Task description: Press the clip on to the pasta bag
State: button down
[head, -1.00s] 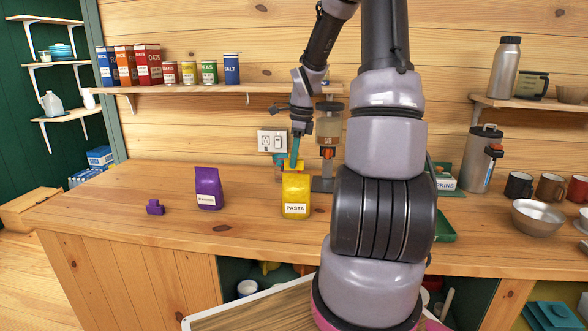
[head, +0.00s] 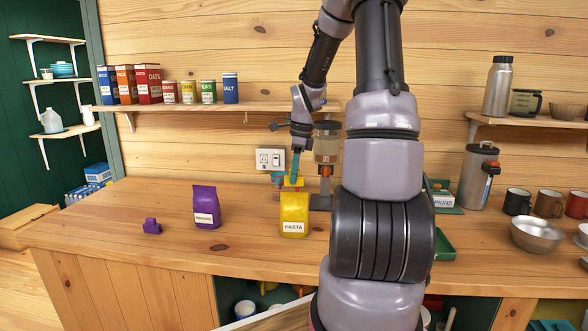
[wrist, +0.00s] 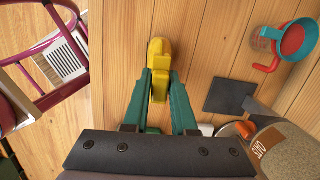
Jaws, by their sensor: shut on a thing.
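The yellow pasta bag (head: 294,216) stands upright on the wooden counter in the head view, with its PASTA label facing me. My gripper (head: 296,177) points down over the bag's top. Its green fingers are shut on a yellow clip (head: 288,183), which sits at the bag's top edge. In the wrist view the fingers (wrist: 158,88) close on the yellow clip (wrist: 159,72) from both sides. Clip and bag share a colour, so I cannot tell how far the clip is over the bag's edge.
A purple bag (head: 206,207) and a purple clip (head: 152,227) stand to the left. A dispenser (head: 326,160) stands behind the pasta bag, near the wall outlet (head: 270,159). Mugs and a metal bowl (head: 537,234) are at the right. The counter between the two bags is clear.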

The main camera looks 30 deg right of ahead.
jog(key=shift+f, duration=1.95)
jog(key=shift+f, duration=0.4)
dwell(1.6)
jog(key=shift+c, duration=0.8)
grip_release()
jog(key=shift+r, duration=3.5)
